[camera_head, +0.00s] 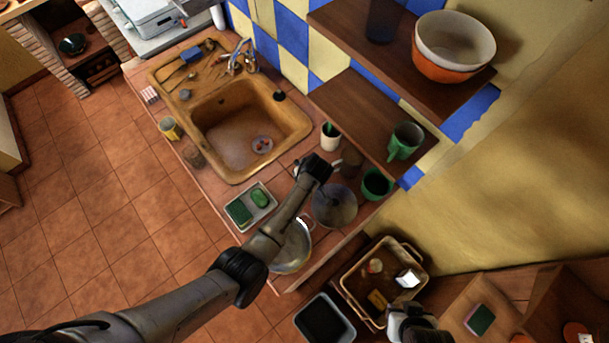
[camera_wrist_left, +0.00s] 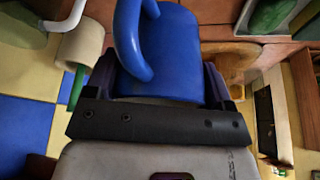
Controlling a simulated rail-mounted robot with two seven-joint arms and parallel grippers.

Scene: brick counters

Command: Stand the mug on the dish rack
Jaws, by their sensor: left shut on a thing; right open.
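A blue mug (camera_wrist_left: 175,45) with a blue handle fills the upper middle of the left wrist view. My left gripper (camera_head: 318,170) is shut on it, one finger on each side. In the head view this gripper is over the counter just right of the sink, and the mug is hidden by the gripper and arm. My right gripper (camera_head: 412,322) is at the bottom edge, open, by the tan basket, with nothing seen in it. I cannot pick out a dish rack for certain; the tan basket (camera_head: 345,285) holds several small items.
The sink (camera_head: 210,150) is left of my left gripper. A white cup (camera_head: 330,138), a green mug (camera_head: 377,184) and a steel pot (camera_head: 335,207) stand close by. Another green mug (camera_head: 405,140) is on the low shelf. A tray (camera_head: 237,222) holds green sponges. A dark bin (camera_head: 325,320) is below.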

